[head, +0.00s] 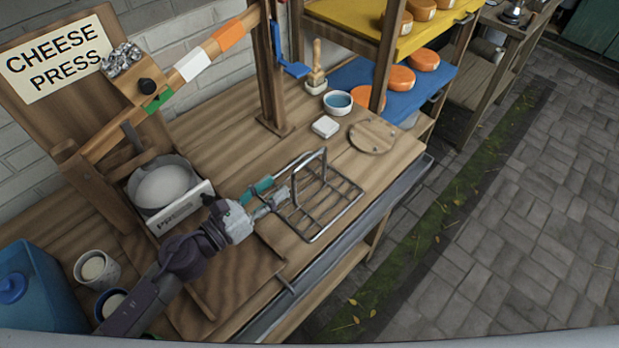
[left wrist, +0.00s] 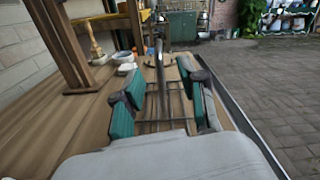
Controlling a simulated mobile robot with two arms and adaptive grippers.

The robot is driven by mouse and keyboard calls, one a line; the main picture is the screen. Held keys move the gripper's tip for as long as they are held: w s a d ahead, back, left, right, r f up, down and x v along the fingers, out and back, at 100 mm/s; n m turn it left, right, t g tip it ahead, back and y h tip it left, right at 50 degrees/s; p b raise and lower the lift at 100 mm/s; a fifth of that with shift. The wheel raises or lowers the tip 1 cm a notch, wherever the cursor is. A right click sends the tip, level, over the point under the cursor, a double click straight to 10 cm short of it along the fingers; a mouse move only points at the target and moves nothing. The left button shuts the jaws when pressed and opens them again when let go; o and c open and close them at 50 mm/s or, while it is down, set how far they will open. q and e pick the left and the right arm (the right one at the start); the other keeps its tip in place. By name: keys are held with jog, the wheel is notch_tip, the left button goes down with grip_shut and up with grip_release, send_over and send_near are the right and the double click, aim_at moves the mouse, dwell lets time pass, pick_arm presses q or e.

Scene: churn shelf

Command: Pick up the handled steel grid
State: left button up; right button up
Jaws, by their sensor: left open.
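The handled steel grid (head: 328,208) lies flat on the wooden bench near its front edge, with an upright loop handle at its left part. My left gripper (head: 277,191) is at the grid's left side, close to the handle. In the left wrist view the gripper (left wrist: 160,100) is open, with green pads on both sides of the grid's handle (left wrist: 160,72). The handle appears between and beyond the fingers; I cannot tell whether they touch it. Grid bars (left wrist: 165,124) show between the fingers. My right gripper is not in view.
A pot (head: 163,186) in the cheese press stands left of my arm. A round wooden board (head: 372,136), a white block (head: 325,127) and a blue-filled bowl (head: 338,103) lie behind the grid. Shelves with orange cheeses (head: 401,78) stand at the back. The bench edge drops to paving.

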aim_at(293, 171)
pick_arm(q)
jog(key=p+x, duration=0.1)
jog(key=x, duration=0.5)
jog(key=shift+w+d+r+p, duration=0.1)
jog(key=shift+w+d+p, duration=0.2)
jog(key=shift+w+p, duration=0.15)
jog(key=p+x, duration=0.1)
jog(key=x, duration=0.2)
jog(key=shift+w+d, duration=0.15)
jog(key=shift+w, duration=0.05)
jog(key=shift+w+d, duration=0.25)
jog(key=shift+s, duration=0.1)
jog(key=shift+c, duration=1.4)
grip_shut()
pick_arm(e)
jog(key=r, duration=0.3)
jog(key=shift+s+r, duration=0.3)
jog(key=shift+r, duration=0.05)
